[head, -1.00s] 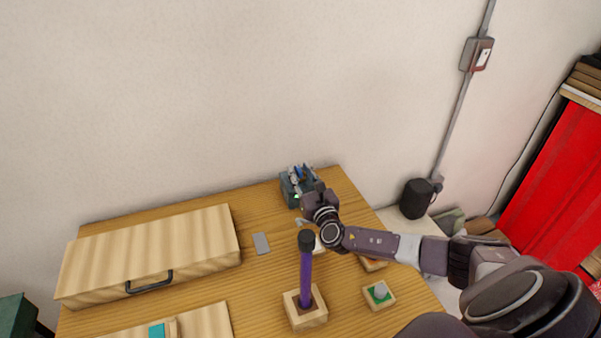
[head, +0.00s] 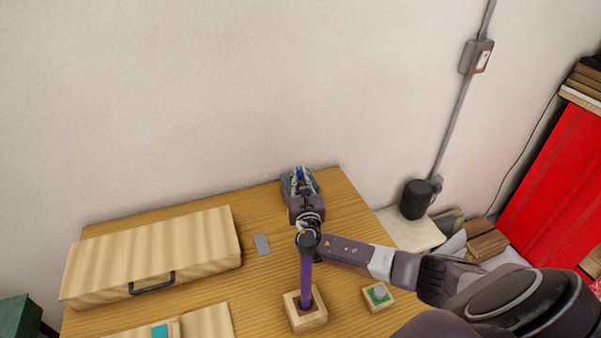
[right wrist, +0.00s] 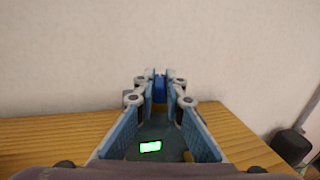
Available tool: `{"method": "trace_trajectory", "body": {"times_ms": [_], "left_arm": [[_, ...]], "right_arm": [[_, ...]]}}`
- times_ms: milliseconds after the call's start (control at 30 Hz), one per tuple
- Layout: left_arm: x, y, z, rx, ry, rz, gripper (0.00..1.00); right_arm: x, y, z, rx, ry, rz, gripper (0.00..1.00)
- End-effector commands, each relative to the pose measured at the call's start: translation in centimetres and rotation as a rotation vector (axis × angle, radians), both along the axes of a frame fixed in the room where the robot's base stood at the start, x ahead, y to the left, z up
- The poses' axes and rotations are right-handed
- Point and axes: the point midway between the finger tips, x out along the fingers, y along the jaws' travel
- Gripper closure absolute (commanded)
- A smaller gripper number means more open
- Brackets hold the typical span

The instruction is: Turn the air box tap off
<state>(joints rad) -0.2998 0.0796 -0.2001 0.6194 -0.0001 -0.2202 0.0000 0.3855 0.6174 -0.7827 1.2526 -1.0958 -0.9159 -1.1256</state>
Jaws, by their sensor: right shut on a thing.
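The air box (head: 287,188) is a small dark box at the back right of the wooden table, partly hidden by my right gripper (head: 301,180). In the right wrist view its dark top with a bright green lit display (right wrist: 150,146) shows between the fingers. A blue tap (right wrist: 160,90) stands between the fingertips of my right gripper (right wrist: 160,80), which is shut on it. The tap's lower part and its exact turn are hard to make out. My left gripper is not in view.
A purple rod with a black top (head: 306,280) stands upright in a wooden block, close to my right arm. A wooden case (head: 150,255) lies at left, beside a grey plate (head: 262,245). A green-topped wooden block (head: 378,296) sits at front right. The wall is behind.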

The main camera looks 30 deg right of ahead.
Motion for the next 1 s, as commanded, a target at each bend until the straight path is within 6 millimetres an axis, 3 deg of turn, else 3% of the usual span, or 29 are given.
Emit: {"method": "trace_trajectory", "body": {"times_ms": [433, 1000], "left_arm": [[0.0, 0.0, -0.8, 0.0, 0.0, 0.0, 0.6], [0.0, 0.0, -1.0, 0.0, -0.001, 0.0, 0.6]], "right_arm": [[0.3, 0.4, -0.1, 0.002, -0.001, -0.252, 1.0], [0.3, 0.4, 0.0, -0.001, -0.001, -0.298, 1.0]]}}
